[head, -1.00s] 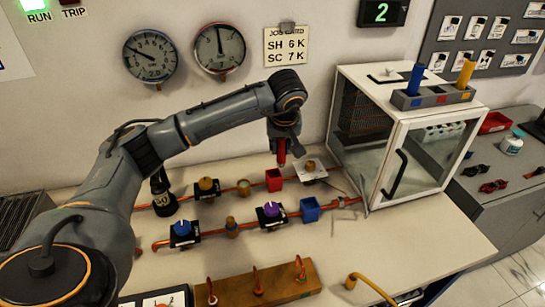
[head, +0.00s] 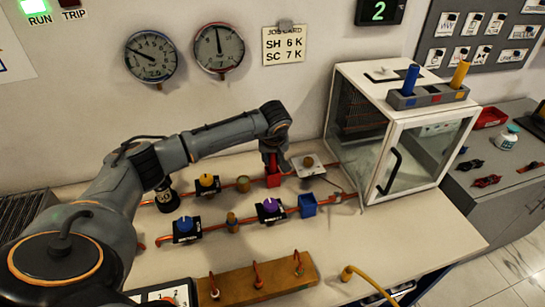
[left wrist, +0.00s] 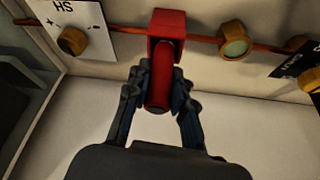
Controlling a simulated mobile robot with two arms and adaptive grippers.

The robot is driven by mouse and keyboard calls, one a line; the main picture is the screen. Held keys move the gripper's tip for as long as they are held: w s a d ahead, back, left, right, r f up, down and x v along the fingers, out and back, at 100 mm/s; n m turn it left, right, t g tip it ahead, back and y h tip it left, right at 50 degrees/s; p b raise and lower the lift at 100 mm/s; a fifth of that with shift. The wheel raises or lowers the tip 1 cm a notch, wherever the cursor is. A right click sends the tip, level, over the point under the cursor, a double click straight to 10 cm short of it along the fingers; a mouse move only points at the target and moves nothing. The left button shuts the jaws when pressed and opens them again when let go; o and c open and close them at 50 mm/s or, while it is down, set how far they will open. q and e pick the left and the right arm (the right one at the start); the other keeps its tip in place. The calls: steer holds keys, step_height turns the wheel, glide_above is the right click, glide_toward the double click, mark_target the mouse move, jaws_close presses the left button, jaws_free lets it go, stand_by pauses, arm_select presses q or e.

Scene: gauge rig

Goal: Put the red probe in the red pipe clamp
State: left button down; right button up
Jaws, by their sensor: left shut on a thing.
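The red pipe clamp (head: 273,181) is a red open-topped block on the rear copper pipe; it also shows in the left wrist view (left wrist: 168,20). My left gripper (head: 272,158) is directly above the clamp and shut on the red probe (left wrist: 160,85). In the left wrist view the gripper's fingers (left wrist: 160,75) are on either side of the probe, and its far end lies within the clamp's outline. It appears to enter the clamp's opening, but its depth is hidden. My right gripper is not in view.
A blue clamp (head: 308,205) sits on the front pipe. Valves with yellow (head: 207,183), blue (head: 185,226) and purple (head: 270,208) knobs stand nearby. A glass cabinet (head: 395,140) is right of the clamp, with a rack of blue and yellow probes (head: 428,97) on top.

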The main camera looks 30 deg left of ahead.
arm_select(q)
steer(key=shift+f, duration=0.2)
steer(key=c, duration=1.1)
jaws_free()
steer(key=shift+c, duration=0.2)
steer(key=shift+r, duration=0.1)
steer(key=shift+r, duration=0.2)
steer(key=shift+d+r, duration=0.1)
steer(key=shift+r, duration=0.15)
steer(key=b+v, duration=0.3)
steer(key=v, duration=0.8)
steer(key=shift+r, duration=0.2)
steer(key=shift+s, duration=0.1)
